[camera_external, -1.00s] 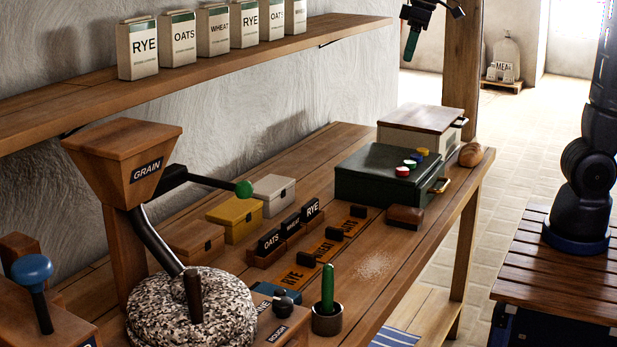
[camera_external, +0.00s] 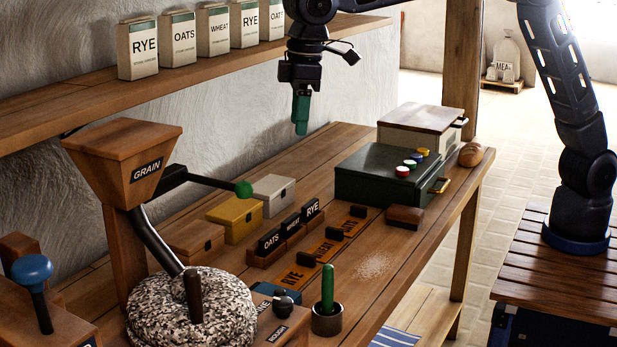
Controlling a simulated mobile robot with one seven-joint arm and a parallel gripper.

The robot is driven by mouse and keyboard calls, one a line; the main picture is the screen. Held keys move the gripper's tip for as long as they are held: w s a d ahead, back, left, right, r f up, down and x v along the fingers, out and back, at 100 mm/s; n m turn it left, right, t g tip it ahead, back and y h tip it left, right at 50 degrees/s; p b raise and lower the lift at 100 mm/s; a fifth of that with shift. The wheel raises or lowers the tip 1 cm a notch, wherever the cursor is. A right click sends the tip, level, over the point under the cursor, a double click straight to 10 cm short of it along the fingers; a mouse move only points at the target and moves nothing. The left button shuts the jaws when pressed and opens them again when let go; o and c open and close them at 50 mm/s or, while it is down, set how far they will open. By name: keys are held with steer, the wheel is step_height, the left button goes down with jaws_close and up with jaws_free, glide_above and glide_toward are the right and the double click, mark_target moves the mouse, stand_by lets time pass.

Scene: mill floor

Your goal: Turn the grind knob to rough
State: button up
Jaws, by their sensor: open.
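The grind knob (camera_external: 284,300) is a small dark knob on top of a low wooden box (camera_external: 292,325) at the front of the bench, right of the millstone. A dark label reading ROUGH (camera_external: 277,334) is on the box's near side, and another small label by the knob is too small to read surely. Which way the knob points I cannot tell. My gripper (camera_external: 301,118), with green fingers, hangs pointing down above the back of the bench, high up and well away from the knob. It is open with nothing visible in it.
The millstone (camera_external: 185,318) and grain hopper (camera_external: 122,150) stand left of the knob. A green-handled lever (camera_external: 215,183) sticks out from the hopper. A cup (camera_external: 327,322) with an upright green tool is close right of the knob. Boxes, label blocks and a dark green case (camera_external: 372,182) stand farther back.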

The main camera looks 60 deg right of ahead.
steer(key=s+a+f+n, duration=0.1)
steer(key=s+a+f, duration=0.15)
steer(key=a, duration=0.35)
steer(key=s+a+f, duration=0.1)
steer(key=a+f, duration=0.2)
steer(key=a, duration=0.2)
glide_toward(282, 301)
steer(key=shift+n+g+h, duration=0.3)
steer(key=shift+n+g, duration=0.1)
steer(key=f, duration=0.8)
steer(key=shift+w+a+f, duration=0.2)
steer(key=shift+w+f, duration=0.1)
steer(key=shift+f, duration=0.05)
steer(key=c, duration=1)
